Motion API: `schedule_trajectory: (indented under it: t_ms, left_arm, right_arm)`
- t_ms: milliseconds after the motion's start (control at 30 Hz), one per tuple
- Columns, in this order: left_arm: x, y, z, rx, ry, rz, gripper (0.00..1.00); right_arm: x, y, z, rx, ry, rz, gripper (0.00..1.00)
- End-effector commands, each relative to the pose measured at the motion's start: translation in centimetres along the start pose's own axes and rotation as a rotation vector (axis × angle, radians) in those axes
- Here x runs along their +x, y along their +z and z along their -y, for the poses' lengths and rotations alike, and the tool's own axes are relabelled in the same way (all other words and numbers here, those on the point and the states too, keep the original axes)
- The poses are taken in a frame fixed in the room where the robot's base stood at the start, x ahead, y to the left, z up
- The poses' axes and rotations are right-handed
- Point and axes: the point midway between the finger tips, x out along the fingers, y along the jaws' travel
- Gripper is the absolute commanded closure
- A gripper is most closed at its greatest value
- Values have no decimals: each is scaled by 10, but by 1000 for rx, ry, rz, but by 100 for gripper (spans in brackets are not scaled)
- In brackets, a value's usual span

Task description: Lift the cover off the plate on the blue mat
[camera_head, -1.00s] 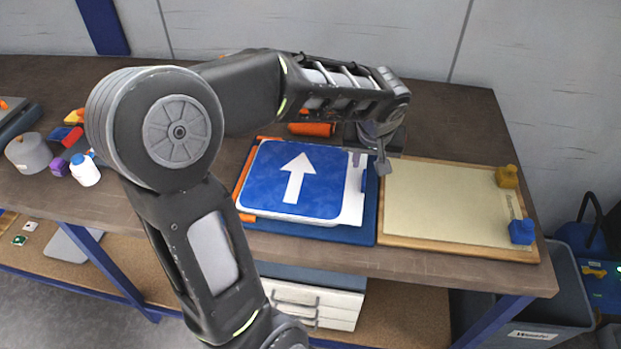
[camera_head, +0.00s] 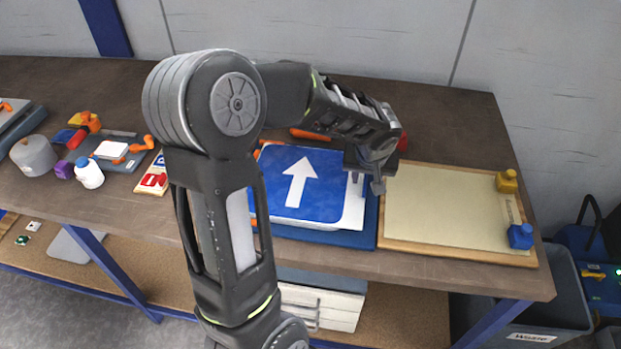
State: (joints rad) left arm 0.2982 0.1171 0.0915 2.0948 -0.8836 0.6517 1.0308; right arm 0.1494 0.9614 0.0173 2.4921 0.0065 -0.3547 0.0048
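A blue square plate with a white arrow (camera_head: 305,190) lies on a blue mat (camera_head: 340,238). A white sheet edge (camera_head: 353,207) shows along its right side; I cannot tell whether this is the cover. My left gripper (camera_head: 377,186) is above the plate's upper right corner, its fingers pointing down, close to the white edge. I cannot tell whether it touches anything or how far its fingers are apart. My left arm hides the left part of the plate and mat. My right gripper is not in view.
A cream board with a wooden frame (camera_head: 440,208) lies right of the mat, with a yellow block (camera_head: 507,181) and a blue block (camera_head: 520,236) on it. At the left stand a grey cylinder (camera_head: 34,156), a white bottle (camera_head: 89,174) and a grey clamp fixture (camera_head: 118,152).

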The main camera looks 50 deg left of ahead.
Motion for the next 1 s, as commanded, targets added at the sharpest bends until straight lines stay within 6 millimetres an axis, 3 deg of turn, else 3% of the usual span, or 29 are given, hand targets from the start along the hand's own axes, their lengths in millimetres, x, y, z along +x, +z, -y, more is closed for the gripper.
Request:
schedule_trajectory:
  t_ms: [133,700,1000]
  left_arm:
    - [10,0,0,0,1,0,66]
    - [10,0,0,-1,1,0,66]
    - [10,0,0,-1,1,0,91]
  right_arm:
    - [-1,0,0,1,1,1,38]
    - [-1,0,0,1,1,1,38]
    - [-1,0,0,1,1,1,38]
